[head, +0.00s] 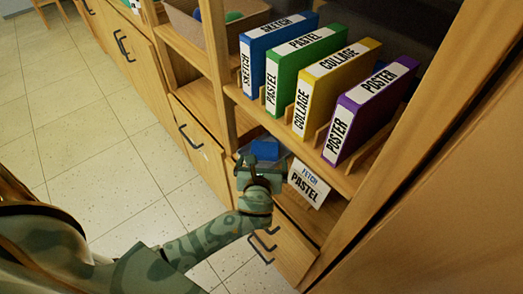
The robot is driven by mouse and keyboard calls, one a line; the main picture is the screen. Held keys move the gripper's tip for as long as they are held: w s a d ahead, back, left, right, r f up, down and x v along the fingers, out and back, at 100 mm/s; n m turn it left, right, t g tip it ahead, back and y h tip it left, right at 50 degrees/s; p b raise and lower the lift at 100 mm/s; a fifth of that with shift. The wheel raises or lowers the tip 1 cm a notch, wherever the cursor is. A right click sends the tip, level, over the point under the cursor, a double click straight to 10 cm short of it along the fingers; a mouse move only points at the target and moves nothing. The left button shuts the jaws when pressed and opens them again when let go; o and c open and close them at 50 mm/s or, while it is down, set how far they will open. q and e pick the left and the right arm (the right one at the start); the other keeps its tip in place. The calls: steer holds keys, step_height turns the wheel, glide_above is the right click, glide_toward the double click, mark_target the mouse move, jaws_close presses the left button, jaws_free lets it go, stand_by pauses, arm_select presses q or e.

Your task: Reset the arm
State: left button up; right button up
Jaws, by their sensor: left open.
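My left arm reaches in from the lower left, and its gripper (262,168) is in front of the shelf unit, below the shelf of labelled boxes. The gripper is open. A blue thing shows just behind its fingers, and I cannot tell whether they touch. A white card (309,184) reading "FETCH PASTEL" is just right of the gripper. My right gripper is not in view.
Blue SKETCH (278,43), green PASTEL (305,61), yellow COLLAGE (336,86) and purple POSTER (371,108) boxes stand in slots on the wooden shelf. A bin (188,25) sits upper left. Cabinet doors with dark handles line the unit. The tiled floor (95,125) at left is clear.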

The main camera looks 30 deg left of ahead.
arm_select(q)
steer(key=shift+v, duration=1.1)
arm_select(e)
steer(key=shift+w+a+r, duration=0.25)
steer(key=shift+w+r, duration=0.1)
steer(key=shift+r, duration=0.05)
arm_select(q)
steer(key=shift+p, duration=0.3)
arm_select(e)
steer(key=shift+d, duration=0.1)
